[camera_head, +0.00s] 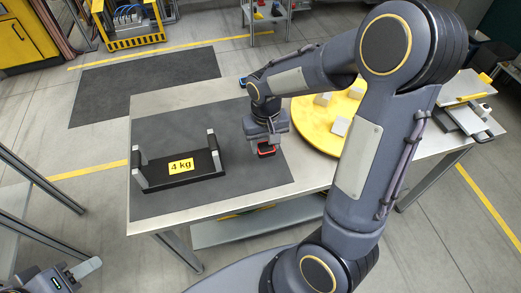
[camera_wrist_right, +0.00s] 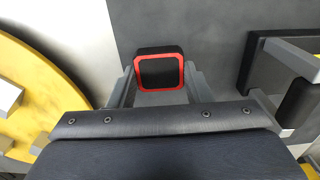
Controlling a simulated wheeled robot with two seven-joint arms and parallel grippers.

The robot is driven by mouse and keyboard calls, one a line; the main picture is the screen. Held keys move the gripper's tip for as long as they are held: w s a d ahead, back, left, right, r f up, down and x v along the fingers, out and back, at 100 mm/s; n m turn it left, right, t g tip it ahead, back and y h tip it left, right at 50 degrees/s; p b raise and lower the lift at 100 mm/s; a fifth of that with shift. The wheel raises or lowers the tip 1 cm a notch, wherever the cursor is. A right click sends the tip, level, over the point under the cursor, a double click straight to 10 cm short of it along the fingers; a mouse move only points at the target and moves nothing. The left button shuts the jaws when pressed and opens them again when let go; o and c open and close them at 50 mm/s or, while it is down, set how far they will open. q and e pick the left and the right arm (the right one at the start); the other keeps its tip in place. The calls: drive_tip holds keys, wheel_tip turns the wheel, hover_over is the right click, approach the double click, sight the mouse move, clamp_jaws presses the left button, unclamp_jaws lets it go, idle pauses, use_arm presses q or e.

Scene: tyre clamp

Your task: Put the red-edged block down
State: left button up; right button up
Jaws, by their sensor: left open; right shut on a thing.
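The red-edged block (camera_head: 266,151) is black with a red rim. In the right wrist view the block (camera_wrist_right: 160,70) sits between the two fingers of my right gripper (camera_wrist_right: 161,82), which is shut on it. In the head view my right gripper (camera_head: 265,141) points down over the right part of the dark grey mat (camera_head: 215,113). I cannot tell whether the block touches the mat. My left gripper (camera_head: 84,268) is open and empty at the lower left, off the table.
A black tray-like holder with two upright handles and a "4 kg" label (camera_head: 181,166) stands on the mat, left of the block. A yellow round board (camera_head: 314,130) with several pale blocks lies to the right. Bare mat lies between holder and block.

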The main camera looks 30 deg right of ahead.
sight(261, 152)
drive_tip(key=shift+w+a+f, duration=0.25)
drive_tip(key=shift+w+f, duration=0.15)
drive_tip(key=shift+f, duration=0.2)
drive_tip(key=shift+w+a+f, duration=0.1)
drive_tip(key=shift+w+f, duration=0.05)
drive_tip(key=shift+f, duration=1.6)
drive_tip(key=shift+f+b, duration=0.25)
drive_tip(key=shift+b, duration=0.05)
drive_tip(key=o, duration=1)
drive_tip(key=shift+r, duration=0.1)
